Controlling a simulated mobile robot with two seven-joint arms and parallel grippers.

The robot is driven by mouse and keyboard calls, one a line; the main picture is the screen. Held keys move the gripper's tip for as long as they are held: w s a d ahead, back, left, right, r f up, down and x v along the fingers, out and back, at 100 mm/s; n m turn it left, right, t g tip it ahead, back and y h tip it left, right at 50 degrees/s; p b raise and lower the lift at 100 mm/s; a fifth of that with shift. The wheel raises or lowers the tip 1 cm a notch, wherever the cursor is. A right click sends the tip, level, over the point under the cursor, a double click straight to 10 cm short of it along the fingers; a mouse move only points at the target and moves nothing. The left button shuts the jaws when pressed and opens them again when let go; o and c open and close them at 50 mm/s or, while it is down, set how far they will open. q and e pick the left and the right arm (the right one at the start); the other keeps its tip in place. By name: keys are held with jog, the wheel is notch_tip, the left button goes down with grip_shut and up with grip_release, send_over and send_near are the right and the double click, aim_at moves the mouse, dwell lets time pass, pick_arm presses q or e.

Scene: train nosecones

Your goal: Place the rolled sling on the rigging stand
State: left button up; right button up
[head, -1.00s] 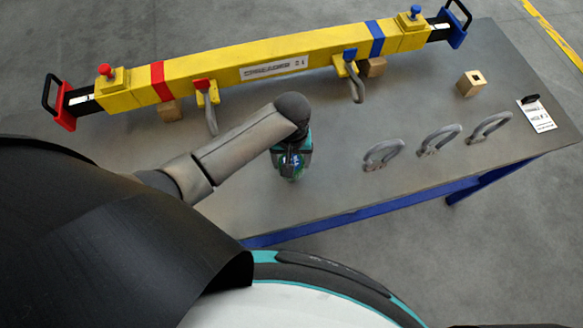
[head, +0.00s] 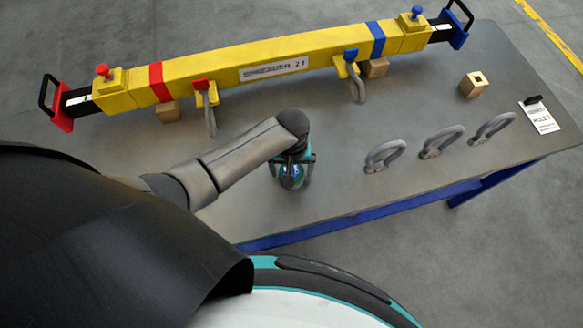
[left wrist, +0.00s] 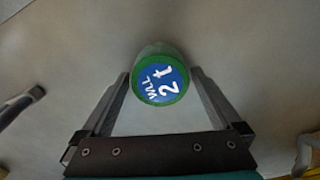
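The rolled sling (left wrist: 160,78) is green and stands on end, with a blue "WLL 2t" label facing up in the left wrist view. In the head view the rolled sling (head: 292,178) is partly hidden under my left gripper (head: 292,160). In the left wrist view the fingers of my left gripper (left wrist: 159,74) are apart, one on each side of the sling, with thin gaps that look clear of it. No thing in view is clearly a rigging stand. My right gripper is not in view.
A yellow spreader beam (head: 215,75) with red and blue ends rests on wooden blocks at the back of the grey table (head: 340,215). Grey shackles (head: 385,155) stand in a row to the right. A wooden block with a hole (head: 473,84) and a white tag (head: 541,116) lie farther right.

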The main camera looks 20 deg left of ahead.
pick_arm(q)
jog(key=shift+r, duration=0.1)
notch_tip(320, 180, up, 12)
jog(key=p, duration=0.3)
dwell(0.3)
dwell(0.5)
